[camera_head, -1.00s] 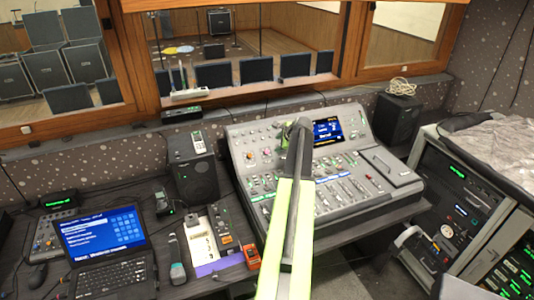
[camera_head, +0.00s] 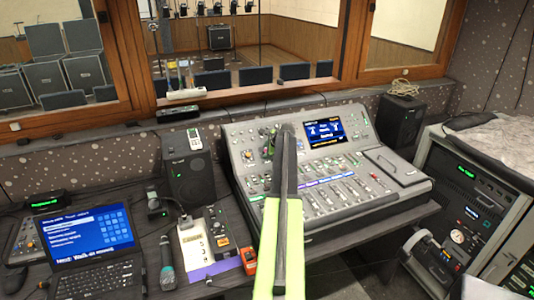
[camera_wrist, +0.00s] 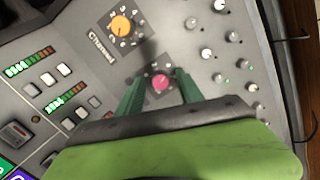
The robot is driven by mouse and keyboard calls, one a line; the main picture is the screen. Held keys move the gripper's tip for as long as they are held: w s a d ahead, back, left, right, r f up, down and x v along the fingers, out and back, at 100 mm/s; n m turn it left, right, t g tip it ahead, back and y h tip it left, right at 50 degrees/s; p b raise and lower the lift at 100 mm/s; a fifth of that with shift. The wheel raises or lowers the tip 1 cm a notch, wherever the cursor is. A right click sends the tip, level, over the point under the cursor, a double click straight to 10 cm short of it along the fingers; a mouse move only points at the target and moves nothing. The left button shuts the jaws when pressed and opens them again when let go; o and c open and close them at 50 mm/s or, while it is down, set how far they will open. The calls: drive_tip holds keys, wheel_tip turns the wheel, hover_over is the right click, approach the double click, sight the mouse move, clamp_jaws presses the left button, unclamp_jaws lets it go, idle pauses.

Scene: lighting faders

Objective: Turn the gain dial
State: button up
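In the wrist view, a round pink-red dial (camera_wrist: 160,82) with a ring of marks sits on the grey console panel. My gripper (camera_wrist: 158,88) is open, its two dark green fingers on either side of this dial. I see gaps between the dial and the fingers; contact cannot be made out. In the head view, the mixing console (camera_head: 375,195) stands in the middle, with the yellow-orange dial (camera_head: 248,155) left of my arm. My arm hides part of the panel.
Small white knobs (camera_wrist: 220,5) stand right of the dial. Buttons and green-red level meters (camera_wrist: 30,62) lie left.

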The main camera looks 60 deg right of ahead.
clamp_jaws()
drive_tip(key=shift+n, duration=0.3)
unclamp_jaws()
